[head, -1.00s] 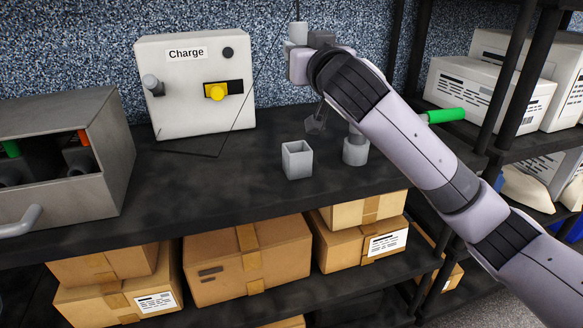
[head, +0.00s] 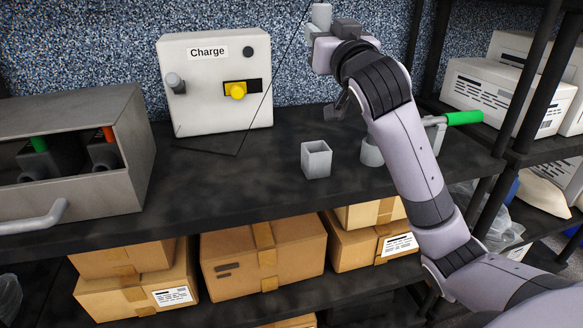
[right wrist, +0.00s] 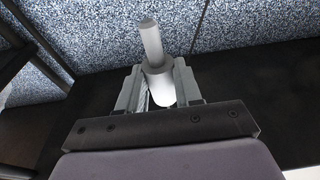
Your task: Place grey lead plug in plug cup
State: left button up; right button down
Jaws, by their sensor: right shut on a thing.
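My right gripper (head: 320,28) is raised at the back of the shelf, right of the white Charge box (head: 205,110). It is shut on a light grey plug (head: 321,14), which points upward above the fingers. In the right wrist view the plug (right wrist: 157,70) sits between the two fingers (right wrist: 158,88), with a thin stem over a wider body. An open square grey cup (head: 316,160) stands upright on the dark shelf top, below and apart from the gripper; its inside is only partly seen. My left gripper is not in view.
A round grey piece (head: 371,151) stands right of the cup, partly behind my arm. A green handle (head: 464,117) lies further right. A grey open-fronted housing (head: 75,130) stands at left. A thin dark line crosses beside the Charge box. Shelf posts rise at right.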

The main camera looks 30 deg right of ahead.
pick_arm(q)
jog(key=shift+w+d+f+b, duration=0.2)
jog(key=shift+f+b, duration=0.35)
jog(key=shift+b, duration=0.4)
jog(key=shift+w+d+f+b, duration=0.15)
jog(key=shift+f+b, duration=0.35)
jog(key=shift+b, duration=0.45)
pick_arm(e)
jog(key=shift+d+f, duration=0.1)
jog(key=shift+f, duration=9.95)
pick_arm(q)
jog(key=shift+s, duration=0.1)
pick_arm(e)
jog(key=shift+f+b, duration=0.5)
jog(key=shift+f, duration=0.1)
jog(key=c, duration=0.8)
grip_release()
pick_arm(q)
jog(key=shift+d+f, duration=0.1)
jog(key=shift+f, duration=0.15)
pick_arm(e)
jog(key=shift+o, duration=0.2)
